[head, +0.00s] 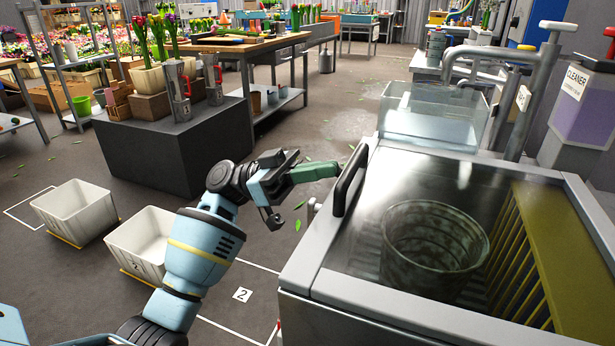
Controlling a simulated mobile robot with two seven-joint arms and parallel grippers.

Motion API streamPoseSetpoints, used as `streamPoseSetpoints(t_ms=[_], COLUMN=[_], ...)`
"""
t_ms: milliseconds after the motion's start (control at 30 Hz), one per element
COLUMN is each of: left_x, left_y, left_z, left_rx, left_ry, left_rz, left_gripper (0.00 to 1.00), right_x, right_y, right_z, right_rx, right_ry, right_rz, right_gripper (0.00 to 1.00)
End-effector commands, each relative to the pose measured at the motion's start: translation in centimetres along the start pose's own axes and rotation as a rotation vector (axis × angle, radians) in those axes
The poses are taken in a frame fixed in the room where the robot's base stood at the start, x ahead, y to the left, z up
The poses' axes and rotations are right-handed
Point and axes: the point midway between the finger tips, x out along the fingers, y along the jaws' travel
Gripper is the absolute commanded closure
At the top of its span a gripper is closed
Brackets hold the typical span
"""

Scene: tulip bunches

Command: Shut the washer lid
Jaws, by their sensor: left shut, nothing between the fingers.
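The washer (300,308) is a grey metal tub at the right. Its lid (400,285) is a clear panel in a grey frame and appears to lie flat over the tub, with no clear gap along its visible edges. A black bar handle (350,180) stands on the lid's left side. Through the panel I see a bucket (435,245) and a yellow slatted rack (545,235). My left gripper (333,170) is shut and empty, its green fingers pointing right, just left of the handle. I cannot tell whether they touch. My right gripper is out of view.
A clear water tank (432,118) and grey pipes (520,100) stand behind the washer. Two white crates (75,210) (140,240) sit on the floor at left. A dark plinth (175,150) holds tulips and metal pots. Floor between plinth and washer is open, with scattered leaves.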

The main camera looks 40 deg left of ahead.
Motion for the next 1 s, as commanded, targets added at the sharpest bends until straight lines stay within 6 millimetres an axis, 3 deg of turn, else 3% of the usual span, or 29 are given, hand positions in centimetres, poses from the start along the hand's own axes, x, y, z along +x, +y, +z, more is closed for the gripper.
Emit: streamPoseSetpoints(t_ms=[300,500,1000], left_x=[-6.3,-8.9,-9.9], left_y=[-0.1,0.0,0.0], left_z=[-0.4,-0.6,-0.8], left_rx=[0.002,0.003,0.006], left_ry=[0.002,0.003,0.005], left_rz=[-0.003,-0.001,0.001], left_gripper=[1.0,1.0,1.0], right_x=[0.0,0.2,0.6], right_y=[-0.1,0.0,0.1], right_z=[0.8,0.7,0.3], right_rx=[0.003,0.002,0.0], right_ry=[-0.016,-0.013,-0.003], right_rz=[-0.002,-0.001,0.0], right_gripper=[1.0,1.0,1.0])
